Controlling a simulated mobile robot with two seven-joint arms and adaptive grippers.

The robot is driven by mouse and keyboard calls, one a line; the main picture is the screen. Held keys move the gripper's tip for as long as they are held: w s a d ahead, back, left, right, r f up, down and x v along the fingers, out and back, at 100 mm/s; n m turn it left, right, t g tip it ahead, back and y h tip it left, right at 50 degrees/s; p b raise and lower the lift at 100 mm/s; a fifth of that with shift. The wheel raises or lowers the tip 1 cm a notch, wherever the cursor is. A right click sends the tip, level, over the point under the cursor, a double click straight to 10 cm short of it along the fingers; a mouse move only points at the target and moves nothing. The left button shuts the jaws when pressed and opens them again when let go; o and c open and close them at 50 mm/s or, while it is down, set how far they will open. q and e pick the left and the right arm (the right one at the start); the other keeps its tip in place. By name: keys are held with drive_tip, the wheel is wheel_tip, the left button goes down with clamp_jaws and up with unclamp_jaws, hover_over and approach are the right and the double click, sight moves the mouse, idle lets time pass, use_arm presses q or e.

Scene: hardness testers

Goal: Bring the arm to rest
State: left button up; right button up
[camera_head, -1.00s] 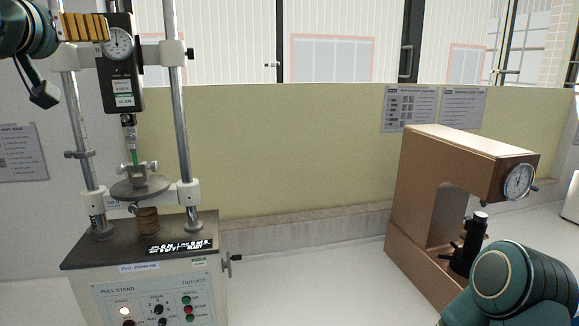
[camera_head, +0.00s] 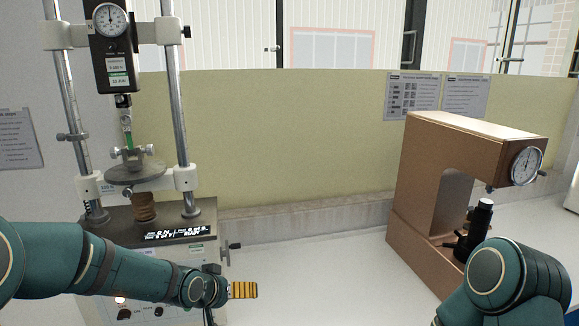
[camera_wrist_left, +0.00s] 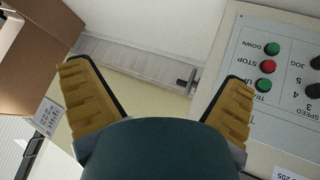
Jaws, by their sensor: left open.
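My left arm comes in from the left in the head view, low in front of the pull stand (camera_head: 110,215). Its left gripper (camera_head: 243,290) has yellow ribbed fingers and points right, over the pale bench. In the left wrist view the two yellow fingers of the left gripper (camera_wrist_left: 160,95) are spread wide, with nothing between them. My right arm (camera_head: 505,280) shows at the lower right as a teal link in front of the brown hardness tester (camera_head: 460,135). The right gripper is out of view.
The stand's button panel (camera_wrist_left: 275,85) is close to the left gripper in the wrist view. A small crank (camera_head: 231,246) sticks out from the stand's right side. The bench (camera_head: 320,255) between stand and tester is clear. A yellowish low wall (camera_head: 300,140) runs behind.

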use_arm(q)
drive_tip(key=s+d+f+n+g+b, duration=0.1)
drive_tip(key=s+d+f+g, duration=0.1)
drive_tip(key=s+f, duration=1)
drive_tip(key=s+d+f+g+b, duration=0.1)
drive_tip(key=s+d+f+g, duration=0.1)
drive_tip(key=s+f, duration=1)
wheel_tip(320, 180, down, 2)
drive_tip(key=shift+f+n+g, duration=0.1)
drive_tip(key=shift+n+g, duration=0.3)
drive_tip(key=shift+g, duration=0.5)
